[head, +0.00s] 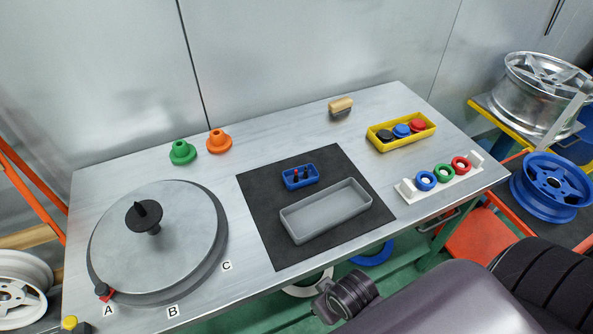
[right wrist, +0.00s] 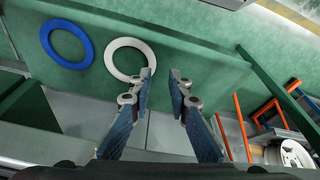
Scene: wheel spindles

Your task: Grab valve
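A small blue tray (head: 288,183) lies on the dark mat in the middle of the table. It holds small upright pieces, a red one (head: 296,173) and a dark one (head: 306,173), which look like valves but are too small to tell clearly. My right gripper (right wrist: 162,77) is open and empty in the right wrist view, pointing toward the green floor area with the rings. The head view shows only part of my right arm at the lower right, low beyond the table's front edge and apart from the blue tray. My left gripper is not in view.
A grey tray (head: 291,226) sits on the dark mat (head: 262,219), in front of the blue tray. A round plate (head: 185,225) fills the table's left. A yellow bin (head: 405,143) and ring rack (head: 470,181) stand right. Below are a blue ring (right wrist: 48,44) and white ring (right wrist: 109,57).

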